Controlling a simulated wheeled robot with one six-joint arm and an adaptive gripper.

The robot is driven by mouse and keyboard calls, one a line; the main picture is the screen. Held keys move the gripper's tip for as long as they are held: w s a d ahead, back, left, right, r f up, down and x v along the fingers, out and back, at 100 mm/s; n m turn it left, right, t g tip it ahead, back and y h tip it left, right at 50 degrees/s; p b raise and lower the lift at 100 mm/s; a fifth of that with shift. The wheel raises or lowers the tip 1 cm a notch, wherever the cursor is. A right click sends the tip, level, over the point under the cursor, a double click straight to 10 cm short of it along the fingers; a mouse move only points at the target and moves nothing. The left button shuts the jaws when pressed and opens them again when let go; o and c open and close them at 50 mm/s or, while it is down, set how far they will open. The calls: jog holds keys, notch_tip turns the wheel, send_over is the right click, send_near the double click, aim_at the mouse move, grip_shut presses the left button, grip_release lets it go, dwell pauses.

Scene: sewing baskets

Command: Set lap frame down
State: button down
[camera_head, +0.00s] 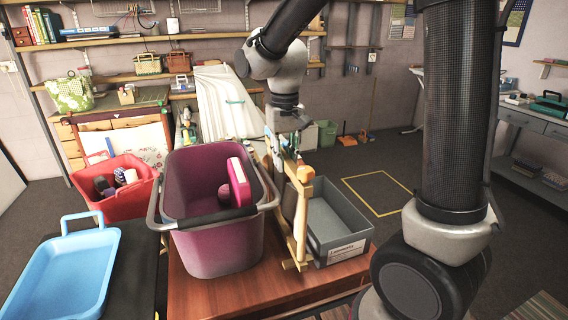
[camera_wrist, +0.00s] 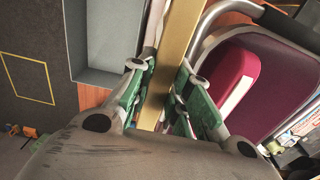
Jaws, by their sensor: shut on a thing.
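The lap frame is a pale wooden frame (camera_head: 301,222) standing upright between the purple basket and the grey bin. Its foot is at the wooden table top (camera_head: 215,297); I cannot tell if it bears its weight there. My gripper (camera_head: 281,145) points down and is shut on the frame's upper part. In the wrist view, my gripper's green-padded fingers (camera_wrist: 163,72) lie either side of the wooden bar (camera_wrist: 181,38). The fingers partly hide the frame's top.
The purple basket (camera_head: 218,248), with a magenta box (camera_head: 239,182) inside, stands close on the left. The grey labelled bin (camera_head: 345,245) stands close on the right. A red basket (camera_head: 115,203) and blue tray (camera_head: 60,272) are farther left. Little table is free between.

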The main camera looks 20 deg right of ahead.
jog(key=shift+f, duration=1.3)
jog(key=c, duration=1.3)
grip_release()
jog(key=shift+c, duration=0.2)
